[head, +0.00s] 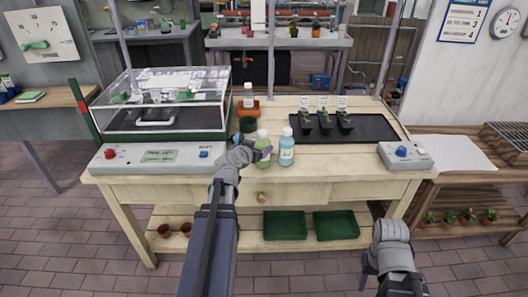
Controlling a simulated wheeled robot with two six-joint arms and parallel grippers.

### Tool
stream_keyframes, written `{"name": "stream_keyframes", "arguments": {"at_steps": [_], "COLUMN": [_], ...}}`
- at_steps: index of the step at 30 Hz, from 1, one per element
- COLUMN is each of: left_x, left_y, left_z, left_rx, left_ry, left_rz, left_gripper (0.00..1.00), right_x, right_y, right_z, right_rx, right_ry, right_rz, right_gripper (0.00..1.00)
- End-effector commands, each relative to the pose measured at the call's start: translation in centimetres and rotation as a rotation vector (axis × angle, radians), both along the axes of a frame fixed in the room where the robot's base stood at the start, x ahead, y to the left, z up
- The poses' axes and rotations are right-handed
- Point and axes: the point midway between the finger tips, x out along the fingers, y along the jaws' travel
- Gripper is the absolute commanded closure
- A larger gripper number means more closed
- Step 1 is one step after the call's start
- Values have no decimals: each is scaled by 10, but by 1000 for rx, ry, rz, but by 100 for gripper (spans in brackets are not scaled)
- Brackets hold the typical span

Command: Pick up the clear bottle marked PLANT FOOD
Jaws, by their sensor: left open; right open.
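A see-through bottle with green contents and a white cap (263,144) stands upright near the front of the wooden bench. A similar bottle with light blue contents (286,152) stands just to its right. A third, pale bottle (248,92) stands further back by an orange container. The labels are too small to read. My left gripper (258,153) is open at the green bottle, overlapping its left side; I cannot tell whether it touches it. My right gripper (369,268) is low at the right, in front of the bench, open and away from the bottles.
The wooden bench (360,165) carries a glass-topped case (160,108) at left, a black tray with seedlings (380,127) at right, and a dark green pot (248,125) behind the bottles. A control box (406,157) sits at the right end. Green trays (285,226) lie on the lower shelf.

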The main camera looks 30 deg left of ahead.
Motion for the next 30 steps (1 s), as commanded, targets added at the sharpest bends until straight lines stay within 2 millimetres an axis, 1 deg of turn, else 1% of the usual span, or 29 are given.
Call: {"name": "stream_keyframes", "arguments": {"at_steps": [1, 5, 10, 13, 22, 24, 30], "left_x": [6, 19, 22, 28, 66, 69, 68], "left_y": [1, 3, 3, 4, 10, 10, 9], "left_z": [-4, -10, -9, -13, -29, -30, -29], "left_rx": [0, -1, -1, 0, 0, 0, -1], "left_ry": [0, 1, 1, 1, 1, 0, 1], "left_rz": [-1, -1, -1, -2, -1, -1, -1], "left_gripper": [19, 19, 19, 19, 19, 19, 19], "right_x": [0, 0, 0, 0, 0, 0, 0], "right_y": [0, 0, 0, 0, 0, 0, 0], "right_z": [-4, -9, -9, -12, -29, -30, -28], "right_rx": [0, 0, 0, 0, 0, 0, 0], "right_ry": [0, 0, 0, 0, 0, 0, 0], "right_rz": [0, 0, 0, 0, 0, 0, 0], "right_gripper": [50, 50, 50, 50, 50, 50, 50]}}
